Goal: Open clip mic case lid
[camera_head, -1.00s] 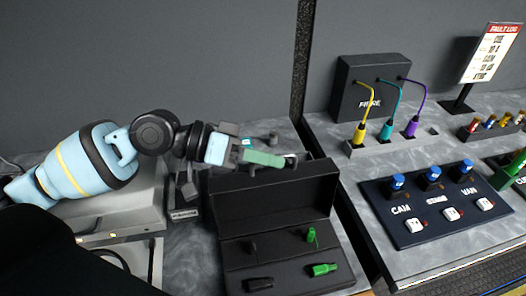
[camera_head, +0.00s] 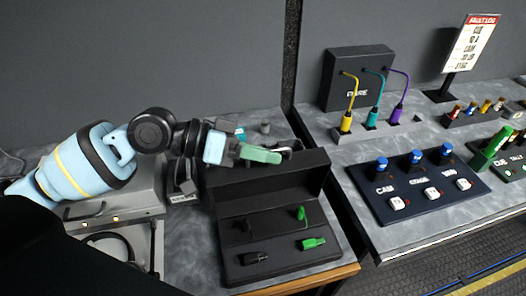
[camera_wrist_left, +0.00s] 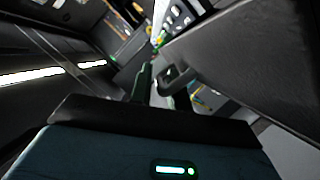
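The black clip mic case (camera_head: 228,283) lies on the grey counter with its lid (camera_head: 268,184) standing up at the back. Black and green clip mics lie in its base, among them a green one (camera_head: 312,243) and a black one (camera_head: 252,258). My left gripper (camera_head: 278,156) is at the lid's top edge, above the case. In the left wrist view, its two dark fingers (camera_wrist_left: 163,92) stand apart, with a dark loop-shaped handle (camera_wrist_left: 178,77) by their tips. Whether the fingers touch the handle is unclear. My right gripper is not in view.
To the right, across a gap, a second counter holds a dark panel (camera_head: 408,216) with blue knobs, a black box (camera_head: 352,72) with coloured cables, and a fault log sign (camera_head: 472,42). Grey equipment (camera_head: 108,208) stands left of the case, under my left arm.

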